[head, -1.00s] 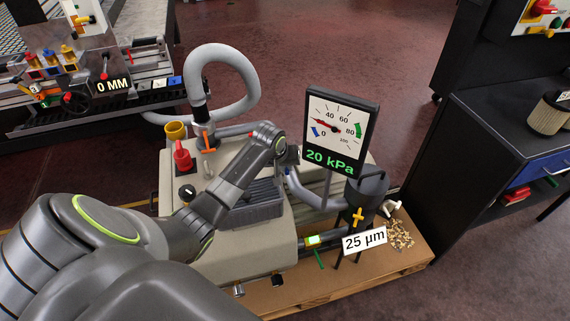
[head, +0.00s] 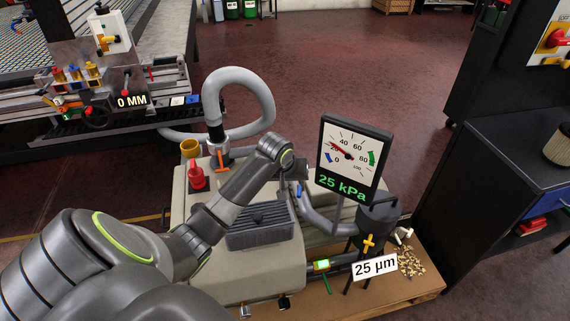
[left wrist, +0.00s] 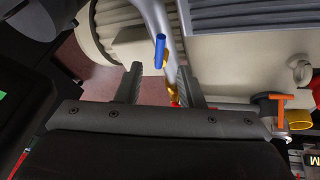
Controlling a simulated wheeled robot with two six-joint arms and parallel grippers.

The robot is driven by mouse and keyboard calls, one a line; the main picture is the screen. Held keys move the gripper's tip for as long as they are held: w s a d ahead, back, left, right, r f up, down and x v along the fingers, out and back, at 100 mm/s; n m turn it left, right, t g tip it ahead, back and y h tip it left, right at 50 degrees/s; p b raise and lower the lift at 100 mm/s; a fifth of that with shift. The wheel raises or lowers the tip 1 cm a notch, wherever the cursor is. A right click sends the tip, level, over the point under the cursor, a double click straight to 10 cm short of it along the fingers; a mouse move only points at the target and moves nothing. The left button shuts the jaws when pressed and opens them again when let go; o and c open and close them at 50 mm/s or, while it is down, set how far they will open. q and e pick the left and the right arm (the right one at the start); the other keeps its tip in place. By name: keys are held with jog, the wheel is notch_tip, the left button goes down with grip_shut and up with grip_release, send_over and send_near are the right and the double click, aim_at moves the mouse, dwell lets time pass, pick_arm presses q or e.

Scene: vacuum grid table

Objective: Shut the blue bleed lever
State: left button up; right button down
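The blue bleed lever (left wrist: 160,50) shows in the left wrist view as a short blue handle beside a grey pipe, with brass fitting parts near it. In the head view a small bit of blue (head: 299,190) shows just below my left wrist, beside the pipe. My left gripper (left wrist: 159,84) is open, its two fingers apart with nothing between them gripped. The lever lies just beyond the fingertips, roughly between them in the picture; I cannot tell the exact gap. In the head view the fingers are mostly hidden by my arm. My right gripper is not in view.
A gauge (head: 352,157) reading 25 kPa stands right of my wrist, above a dark filter canister (head: 378,217) with a yellow handle. A grey hose (head: 262,92) loops behind.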

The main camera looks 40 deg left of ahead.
pick_arm(q)
jog(key=p+v, duration=0.1)
jog(key=v, duration=0.9)
jog(key=shift+r, duration=0.3)
jog(key=shift+s, duration=0.15)
